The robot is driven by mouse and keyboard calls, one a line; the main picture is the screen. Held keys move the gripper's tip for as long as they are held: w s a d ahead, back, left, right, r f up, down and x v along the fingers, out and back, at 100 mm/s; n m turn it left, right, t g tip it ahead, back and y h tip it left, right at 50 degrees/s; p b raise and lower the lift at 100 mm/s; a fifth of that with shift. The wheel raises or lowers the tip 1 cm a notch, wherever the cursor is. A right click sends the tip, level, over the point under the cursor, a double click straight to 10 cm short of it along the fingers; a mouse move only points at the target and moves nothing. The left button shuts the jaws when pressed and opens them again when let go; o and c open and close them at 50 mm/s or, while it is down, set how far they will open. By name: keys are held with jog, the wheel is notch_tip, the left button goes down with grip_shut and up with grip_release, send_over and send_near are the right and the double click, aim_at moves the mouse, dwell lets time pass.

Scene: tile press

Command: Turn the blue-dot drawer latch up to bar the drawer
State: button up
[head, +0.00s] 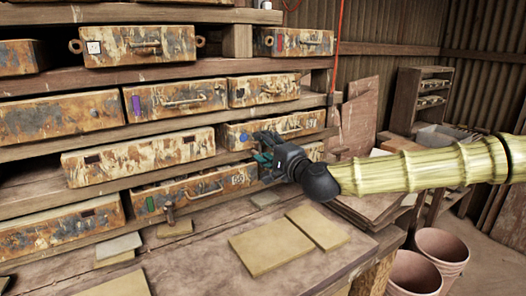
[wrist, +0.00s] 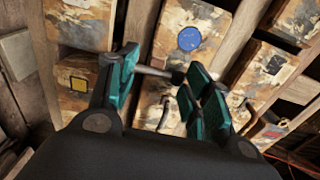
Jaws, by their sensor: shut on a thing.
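The blue-dot drawer (head: 270,130) is a rusty, peeling drawer in the middle of the rack, and it looks closed. Its blue dot (head: 243,137) sits near its left end and shows clearly in the wrist view (wrist: 189,39). The drawer latch (wrist: 155,72) is a dark rod with a thicker end, crossing the gap between my finger pads near the dot. My gripper (head: 264,156) is shut on it, with teal pads on both sides in the wrist view (wrist: 163,88). In the head view my fingers hide the latch, so its exact angle is unclear there.
The drawer's wire handle (head: 291,128) is close to my fingers. A green-marked drawer (head: 190,190) with its own latch is below. Flat tiles (head: 272,247) lie on the bench. Pots (head: 441,250) stand at the right, and a red cord (head: 337,50) hangs behind my gripper.

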jog(key=shift+f, duration=0.85)
jog(key=o, duration=1.3)
jog(key=shift+f, duration=0.1)
jog(key=shift+c, duration=0.2)
jog(key=shift+r, duration=0.4)
jog(key=shift+d, duration=0.1)
jog(key=v, duration=1.2)
jog(key=shift+r, duration=0.1)
